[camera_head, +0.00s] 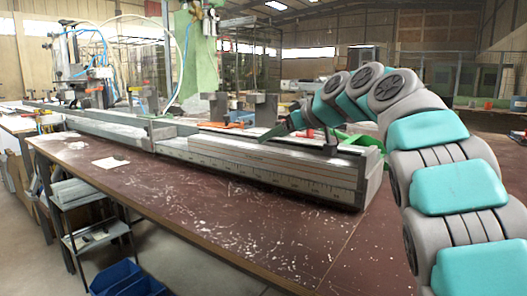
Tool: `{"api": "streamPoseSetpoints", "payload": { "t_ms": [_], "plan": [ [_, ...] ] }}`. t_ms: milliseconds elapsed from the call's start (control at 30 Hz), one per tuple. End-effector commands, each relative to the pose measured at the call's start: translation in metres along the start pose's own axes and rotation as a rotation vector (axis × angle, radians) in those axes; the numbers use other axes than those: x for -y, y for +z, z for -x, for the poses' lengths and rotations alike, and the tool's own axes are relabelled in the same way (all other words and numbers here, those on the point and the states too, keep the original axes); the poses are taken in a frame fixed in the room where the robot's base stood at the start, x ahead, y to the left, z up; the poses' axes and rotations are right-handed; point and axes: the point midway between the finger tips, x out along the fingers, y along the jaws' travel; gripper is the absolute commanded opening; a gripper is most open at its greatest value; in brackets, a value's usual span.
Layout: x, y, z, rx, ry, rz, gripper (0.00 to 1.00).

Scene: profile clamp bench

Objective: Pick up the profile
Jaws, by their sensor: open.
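A long, pale grey metal profile (270,160) lies along the bench, its near end towards the right. Its front side stands over a strip with scale marks. I cannot tell from this view whether it is a separate piece or part of the bench fixture. My teal and grey arm arches in from the right. My gripper (283,129) is at its far end, small and partly merged with the background, over or behind the right part of the profile. It is open, and nothing shows between its fingers. The gap between it and the profile cannot be judged.
The brown bench top (220,205) is mostly clear in front, with pale scraps and a small card (110,162). Grey upright blocks (264,108) stand behind the profile.

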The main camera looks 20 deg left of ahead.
Motion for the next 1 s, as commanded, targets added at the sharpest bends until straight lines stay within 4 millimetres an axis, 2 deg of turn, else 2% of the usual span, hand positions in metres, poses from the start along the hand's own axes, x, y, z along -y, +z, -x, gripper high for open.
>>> {"api": "streamPoseSetpoints", "payload": {
  "t_ms": [133, 700, 1000],
  "plan": [
    [0.0001, 0.0, 0.0005, 0.0, 0.0, 0.0, 0.63],
    [0.0005, 0.0002, 0.0006, 0.001, -0.001, 0.001, 0.0],
    [0.0006, 0.0003, 0.0005, 0.001, -0.001, 0.001, 0.0]
  ]
}}
